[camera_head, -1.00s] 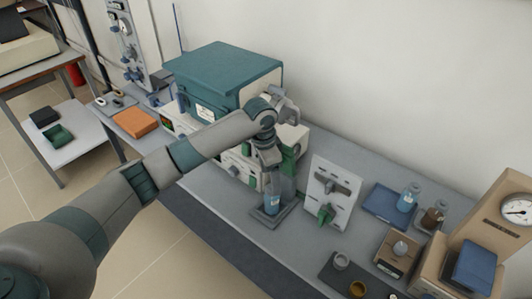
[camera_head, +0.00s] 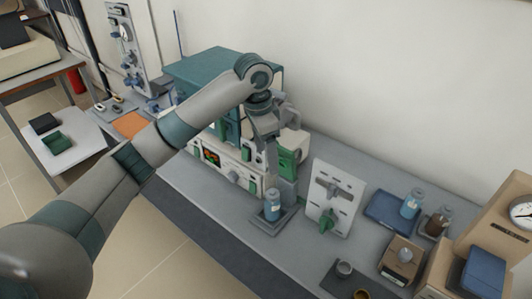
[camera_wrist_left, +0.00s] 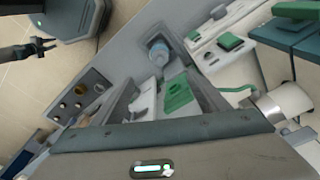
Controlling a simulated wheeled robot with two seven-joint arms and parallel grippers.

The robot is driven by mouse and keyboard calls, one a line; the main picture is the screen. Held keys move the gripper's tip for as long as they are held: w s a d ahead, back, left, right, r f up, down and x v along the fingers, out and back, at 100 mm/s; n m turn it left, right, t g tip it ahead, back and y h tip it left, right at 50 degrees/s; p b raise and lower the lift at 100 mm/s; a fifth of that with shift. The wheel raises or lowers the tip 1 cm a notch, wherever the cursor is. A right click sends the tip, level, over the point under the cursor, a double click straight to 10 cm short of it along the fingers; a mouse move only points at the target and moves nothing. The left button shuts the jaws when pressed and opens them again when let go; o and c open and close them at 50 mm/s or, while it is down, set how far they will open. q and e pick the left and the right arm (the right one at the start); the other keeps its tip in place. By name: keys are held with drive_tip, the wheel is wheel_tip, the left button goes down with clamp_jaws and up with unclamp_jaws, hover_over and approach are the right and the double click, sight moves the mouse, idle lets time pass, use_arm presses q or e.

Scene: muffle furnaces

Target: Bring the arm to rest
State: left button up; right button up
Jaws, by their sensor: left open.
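My left arm comes in from the left and bends down at the wrist over the bench. My left gripper (camera_head: 268,140) is open and points down in front of the teal furnace (camera_head: 205,66). The bottle also shows in the left wrist view (camera_wrist_left: 158,50), beyond the fingers. Nothing shows held between the fingers. A small dark gripper (camera_wrist_left: 46,45), probably my right one, shows at the upper left of the left wrist view; its jaw state is unclear.
A white panel with a green handle (camera_head: 330,195) stands right of the bottle. A blue tray (camera_head: 388,212) with a bottle, a small box (camera_head: 402,258) and a gauge box (camera_head: 505,215) stand farther right. The wall is behind.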

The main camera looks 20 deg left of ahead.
idle(0.7)
use_arm(q)
drive_tip(key=s+d+f+n+t+h, duration=0.1)
drive_tip(key=s+d+f, duration=0.3)
drive_tip(key=s+f, duration=0.6)
drive_tip(key=s+d+f+n+t+h, duration=0.1)
drive_tip(key=s+d+f, duration=0.3)
drive_tip(key=s+f, duration=0.5)
drive_tip(key=s+a+f+n+y, duration=0.1)
drive_tip(key=s+a+f+n, duration=0.15)
drive_tip(key=s, duration=0.45)
drive_tip(key=s+a+f+n+y, duration=0.1)
drive_tip(key=s+a+f+n, duration=0.1)
drive_tip(key=s+a, duration=0.3)
drive_tip(key=s+a+f+n+y, duration=0.1)
drive_tip(key=s+a+f+n, duration=0.1)
drive_tip(key=s, duration=0.6)
wheel_tip(320, 180, down, 30)
drive_tip(key=s+b, duration=0.1)
drive_tip(key=s+a+f+g+b, duration=0.1)
drive_tip(key=s+a+f, duration=0.2)
drive_tip(key=s+f, duration=1.5)
drive_tip(key=shift+s+a+m+g, duration=0.15)
drive_tip(key=shift+a+m+g, duration=0.05)
drive_tip(key=shift+m+g, duration=0.25)
